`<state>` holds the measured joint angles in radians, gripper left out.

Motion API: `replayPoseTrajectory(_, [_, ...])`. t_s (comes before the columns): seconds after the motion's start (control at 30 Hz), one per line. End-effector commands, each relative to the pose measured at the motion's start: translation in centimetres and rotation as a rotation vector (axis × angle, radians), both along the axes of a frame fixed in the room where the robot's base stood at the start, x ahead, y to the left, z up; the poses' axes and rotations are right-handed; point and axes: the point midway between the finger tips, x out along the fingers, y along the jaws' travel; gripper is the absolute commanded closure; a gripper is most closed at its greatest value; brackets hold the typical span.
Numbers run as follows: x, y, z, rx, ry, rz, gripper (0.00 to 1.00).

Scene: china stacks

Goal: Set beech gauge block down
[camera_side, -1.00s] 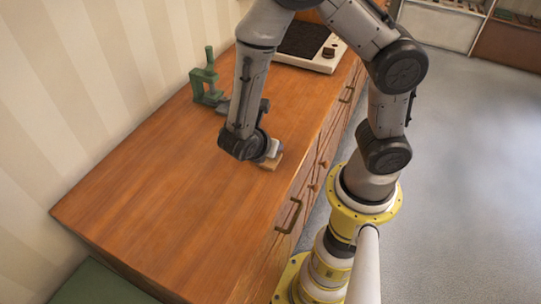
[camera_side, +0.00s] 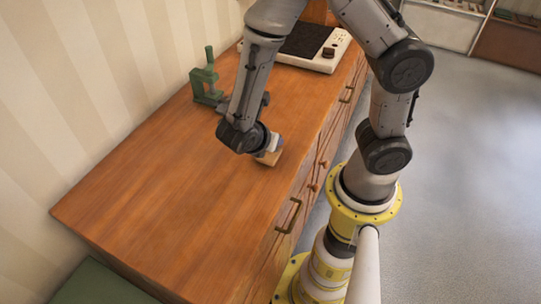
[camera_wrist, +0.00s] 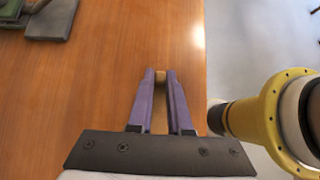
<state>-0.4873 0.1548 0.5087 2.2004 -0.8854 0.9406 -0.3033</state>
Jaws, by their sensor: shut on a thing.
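The beech gauge block (camera_wrist: 160,77) is a small tan wooden piece, seen between the purple fingertips in the wrist view. My gripper (camera_wrist: 161,74) is shut on it, with the fingers on either side. In the side view the block (camera_side: 268,158) shows at the end of my gripper (camera_side: 272,150), low over the wooden worktop (camera_side: 160,190) near its front edge. I cannot tell whether the block touches the worktop. The fingers hide part of the block.
A green clamp-like device (camera_side: 206,80) stands at the back by the wall. A dark grey flat part (camera_wrist: 52,20) lies beside it. A white unit with a dark top (camera_side: 310,45) sits at the far end. The near worktop is clear.

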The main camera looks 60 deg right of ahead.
Motion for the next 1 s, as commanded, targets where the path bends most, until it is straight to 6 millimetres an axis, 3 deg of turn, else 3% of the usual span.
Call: replayPoseTrajectory(1.0, [-0.1,0.0,3.5,0.000,0.001,-0.001,1.00])
